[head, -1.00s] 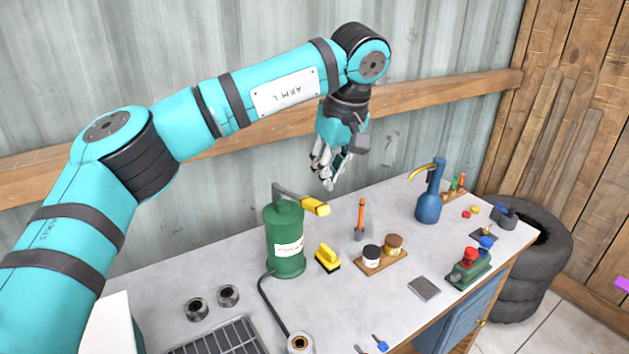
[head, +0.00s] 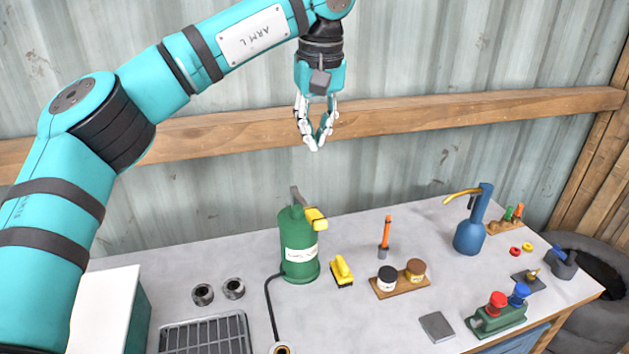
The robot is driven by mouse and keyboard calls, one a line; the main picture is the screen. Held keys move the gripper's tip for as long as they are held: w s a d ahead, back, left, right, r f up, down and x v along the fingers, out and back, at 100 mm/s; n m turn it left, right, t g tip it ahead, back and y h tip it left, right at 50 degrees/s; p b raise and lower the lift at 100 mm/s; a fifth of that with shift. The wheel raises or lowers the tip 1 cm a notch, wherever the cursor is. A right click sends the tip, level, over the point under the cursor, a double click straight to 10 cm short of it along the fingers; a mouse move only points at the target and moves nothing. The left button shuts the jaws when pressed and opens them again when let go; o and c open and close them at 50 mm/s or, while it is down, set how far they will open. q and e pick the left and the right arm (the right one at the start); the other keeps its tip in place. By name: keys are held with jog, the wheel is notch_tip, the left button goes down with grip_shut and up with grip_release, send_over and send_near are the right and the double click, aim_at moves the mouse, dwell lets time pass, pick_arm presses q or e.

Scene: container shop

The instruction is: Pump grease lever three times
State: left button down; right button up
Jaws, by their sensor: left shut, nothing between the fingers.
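The grease pump is a green canister (head: 298,247) with a white label, standing on the grey workbench in the head view. Its lever (head: 315,218) has a yellow grip that sticks out at the top, toward the front right. A black hose (head: 269,308) runs from the canister down to a round fitting (head: 282,348) at the bottom edge. My left gripper (head: 315,148) hangs above the pump, pointing down, with its fingertips together and nothing between them. It is apart from the lever. My right gripper is not in view.
A yellow brush (head: 342,271), two jars on a wooden tray (head: 402,287), an orange-handled tool (head: 386,236) and a blue oil can (head: 472,232) stand to the right. A metal grate (head: 205,335) lies front left. A wooden beam (head: 420,110) crosses the wall behind my gripper.

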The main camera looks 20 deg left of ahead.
pick_arm(q)
jog(key=p, duration=0.1)
send_over(315, 210)
notch_tip(315, 210, down, 6)
jog(key=f+p, duration=0.1)
jog(key=f, duration=0.2)
jog(key=f+p, duration=0.1)
jog(key=f, duration=0.2)
jog(key=shift+s+d+f, duration=0.15)
jog(key=shift+s+f, duration=0.05)
jog(key=shift+f, duration=0.05)
jog(key=shift+s+f, duration=0.15)
jog(key=shift+f, duration=0.35)
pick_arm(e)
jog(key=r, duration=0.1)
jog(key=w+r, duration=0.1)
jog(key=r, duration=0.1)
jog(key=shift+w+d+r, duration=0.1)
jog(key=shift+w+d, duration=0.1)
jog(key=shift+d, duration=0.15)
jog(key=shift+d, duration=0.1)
